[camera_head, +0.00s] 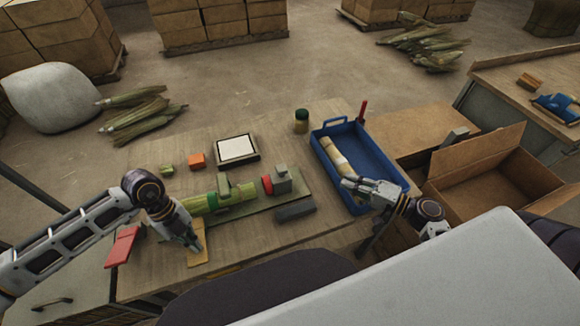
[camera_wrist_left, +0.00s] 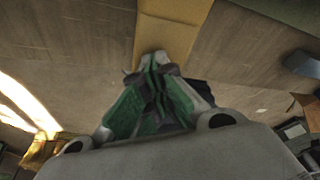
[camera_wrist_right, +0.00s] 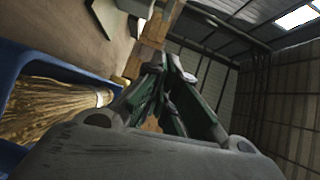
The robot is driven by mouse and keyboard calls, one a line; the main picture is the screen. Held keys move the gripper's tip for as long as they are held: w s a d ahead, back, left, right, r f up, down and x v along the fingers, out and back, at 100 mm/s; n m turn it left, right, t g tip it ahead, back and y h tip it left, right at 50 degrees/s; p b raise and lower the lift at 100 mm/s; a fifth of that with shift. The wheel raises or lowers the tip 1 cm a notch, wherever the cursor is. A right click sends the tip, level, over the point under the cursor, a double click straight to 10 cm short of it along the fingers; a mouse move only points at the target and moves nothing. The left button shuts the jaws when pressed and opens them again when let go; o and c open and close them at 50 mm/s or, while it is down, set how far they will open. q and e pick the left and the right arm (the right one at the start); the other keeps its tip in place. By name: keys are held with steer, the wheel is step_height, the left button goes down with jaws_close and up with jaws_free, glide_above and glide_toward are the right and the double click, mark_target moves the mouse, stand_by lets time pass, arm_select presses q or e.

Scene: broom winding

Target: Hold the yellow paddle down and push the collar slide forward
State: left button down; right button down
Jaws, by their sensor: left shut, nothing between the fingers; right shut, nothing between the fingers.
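The yellow paddle (camera_head: 201,252) sticks out at the near edge of the green winding fixture on the table. My left gripper (camera_head: 195,246) is shut and empty, its tips down at the paddle. In the left wrist view the tips (camera_wrist_left: 154,60) overlap the near end of the yellow paddle (camera_wrist_left: 172,28); I cannot tell whether they press it. The fixture carries a green upright slide-like block (camera_head: 224,188) around a green bundle (camera_head: 200,206); I cannot tell surely that it is the collar slide. My right gripper (camera_head: 348,183) is shut and empty over the blue tray.
The blue tray (camera_head: 385,157) holds a pale straw broom (camera_head: 336,155), its straw also in the right wrist view (camera_wrist_right: 50,108). A grey block with a red end (camera_head: 280,181) stands right of the bundle. A dark bar (camera_head: 295,210) and red piece (camera_head: 122,246) lie nearby.

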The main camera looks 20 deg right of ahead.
mark_target(280, 180)
steer(key=s+a+x, duration=0.1)
steer(key=a+x, duration=0.1)
steer(key=x, duration=1.5)
steer(key=shift+s, duration=0.35)
steer(key=shift+a+f, duration=0.1)
steer(key=shift+a, duration=0.1)
steer(key=a, duration=0.6)
steer(key=shift+a, duration=0.3)
arm_select(q)
steer(key=shift+s, duration=0.1)
